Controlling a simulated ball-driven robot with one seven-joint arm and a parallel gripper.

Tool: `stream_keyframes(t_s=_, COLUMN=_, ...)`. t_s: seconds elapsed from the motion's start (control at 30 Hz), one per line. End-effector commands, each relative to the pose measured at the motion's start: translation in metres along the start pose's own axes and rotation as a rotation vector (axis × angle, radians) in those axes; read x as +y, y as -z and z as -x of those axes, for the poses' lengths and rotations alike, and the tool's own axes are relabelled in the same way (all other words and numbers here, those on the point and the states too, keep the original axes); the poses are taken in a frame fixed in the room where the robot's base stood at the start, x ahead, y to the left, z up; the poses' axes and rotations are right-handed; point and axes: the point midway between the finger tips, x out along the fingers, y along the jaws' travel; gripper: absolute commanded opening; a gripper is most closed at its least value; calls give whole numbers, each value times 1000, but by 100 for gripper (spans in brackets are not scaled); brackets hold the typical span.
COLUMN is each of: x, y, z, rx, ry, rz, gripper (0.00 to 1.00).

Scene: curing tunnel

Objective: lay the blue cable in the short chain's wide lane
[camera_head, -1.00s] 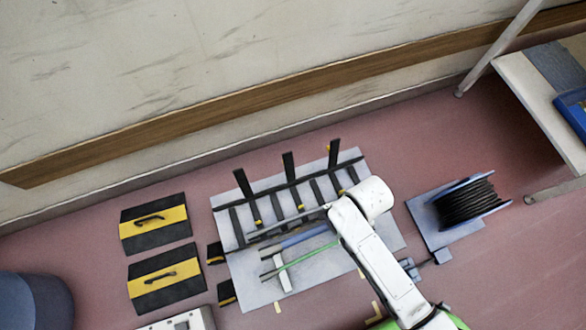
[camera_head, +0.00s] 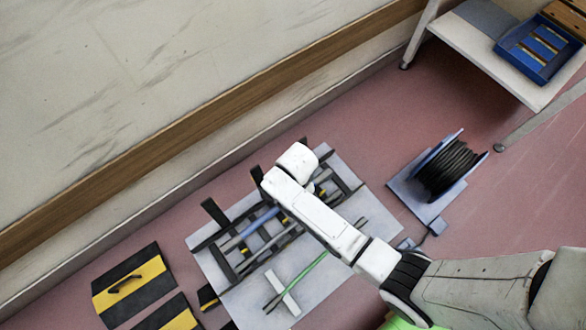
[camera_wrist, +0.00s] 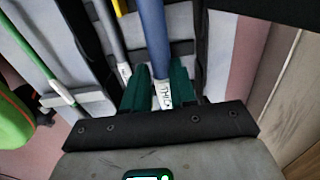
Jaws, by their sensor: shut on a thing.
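The blue cable (camera_head: 262,220) runs over the dark chain frame (camera_head: 233,262) on a pale board. In the wrist view the blue cable (camera_wrist: 154,40), with a white label near its end, sits between the dark green fingers of my gripper (camera_wrist: 160,88), which is shut on it. A grey cable (camera_wrist: 110,35) runs left of it, and both pass between black side walls. Whether the blue cable touches the lane floor cannot be told. In the head view my arm hides the gripper and part of the chain.
A green cable (camera_head: 300,280) lies across a white block (camera_head: 283,293). Dark upright flaps (camera_head: 215,212) stand along the chain's wall side. A cable reel (camera_head: 445,175) is at right, a table with a blue tray (camera_head: 538,50) at upper right. Striped covers (camera_head: 130,285) lie at left.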

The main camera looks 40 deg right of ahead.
Motion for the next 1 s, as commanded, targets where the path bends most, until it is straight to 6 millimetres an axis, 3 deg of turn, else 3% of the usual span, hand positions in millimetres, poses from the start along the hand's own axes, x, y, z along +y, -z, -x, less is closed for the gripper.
stream_keyframes(t_s=0.23, x=-12, y=-3, z=-14, rx=0, ry=2, rz=0, gripper=0)
stream_keyframes(t_s=0.47, x=-11, y=-3, z=-44, rx=0, ry=0, rz=0, gripper=0)
stream_keyframes(t_s=0.83, x=-12, y=-3, z=-46, rx=0, ry=1, rz=-1, gripper=0)
stream_keyframes(t_s=0.87, x=-11, y=-3, z=-47, rx=0, ry=1, rz=-1, gripper=27)
stream_keyframes(t_s=1.0, x=-11, y=-3, z=-46, rx=0, ry=1, rz=0, gripper=40)
